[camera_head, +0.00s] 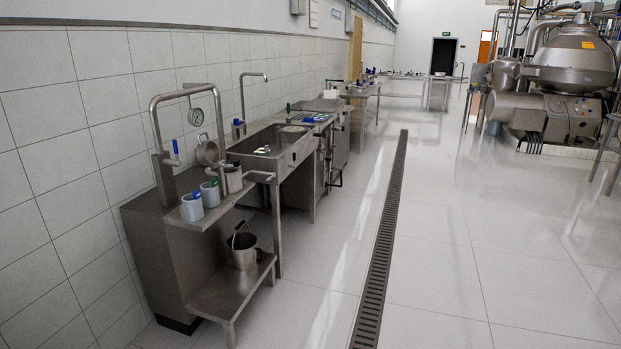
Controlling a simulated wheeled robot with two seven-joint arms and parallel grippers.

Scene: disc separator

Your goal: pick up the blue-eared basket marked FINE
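Another steel basket-like vessel (208,152) is higher up near the pipe. Neither of my grippers is in view.
The steel bench (165,250) stands against the tiled wall. A bucket (243,252) stands on its lower shelf. A sink (270,140) lies beyond.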

